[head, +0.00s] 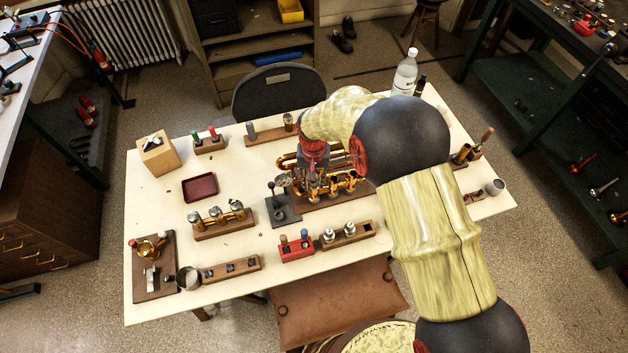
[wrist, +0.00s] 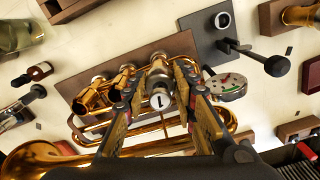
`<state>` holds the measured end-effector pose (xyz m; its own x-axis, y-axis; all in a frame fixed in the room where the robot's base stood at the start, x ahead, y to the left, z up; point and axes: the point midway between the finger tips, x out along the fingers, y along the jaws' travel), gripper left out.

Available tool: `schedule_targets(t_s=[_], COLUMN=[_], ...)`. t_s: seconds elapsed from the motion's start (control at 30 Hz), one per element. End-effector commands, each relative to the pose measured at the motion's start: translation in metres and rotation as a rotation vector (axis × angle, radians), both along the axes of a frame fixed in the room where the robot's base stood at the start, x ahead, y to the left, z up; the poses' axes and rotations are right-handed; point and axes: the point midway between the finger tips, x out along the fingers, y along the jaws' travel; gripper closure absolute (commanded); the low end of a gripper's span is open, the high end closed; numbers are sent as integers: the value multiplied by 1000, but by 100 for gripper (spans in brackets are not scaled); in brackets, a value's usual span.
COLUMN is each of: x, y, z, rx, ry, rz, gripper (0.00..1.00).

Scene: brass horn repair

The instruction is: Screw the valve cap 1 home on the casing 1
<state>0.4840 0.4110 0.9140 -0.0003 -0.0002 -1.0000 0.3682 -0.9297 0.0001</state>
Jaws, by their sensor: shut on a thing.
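The brass horn (head: 343,186) lies on a wooden board in the middle of the table. It also fills the middle of the wrist view (wrist: 107,148). My gripper (wrist: 161,104) is over the horn's casings, shut on the valve cap 1 (wrist: 160,101), a silvery cap with a dark "1" on its top. The cap is at the casing at the right end of the row; the casing is mostly hidden, so I cannot tell how far the cap is seated. Two other casings (wrist: 92,97) stand to its left. In the head view the cap is hidden by my arm.
A dark stand (head: 283,208) with a round dial is close beside the horn. In front are a red block (head: 296,251) and a wooden block (head: 348,235) with silver-topped parts. A block of valves (head: 223,231) stands left. A bottle (head: 405,74) stands behind.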

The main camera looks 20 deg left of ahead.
Motion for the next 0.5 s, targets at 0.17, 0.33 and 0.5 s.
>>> schedule_targets(t_s=[0.17, 0.33, 0.5], x=[0, 0, 0], y=[1, 1, 1], z=[0, 0, 0], rx=[1, 1, 1], ry=[-1, -1, -1], rz=[1, -66, -89], gripper=[100, 100, 65])
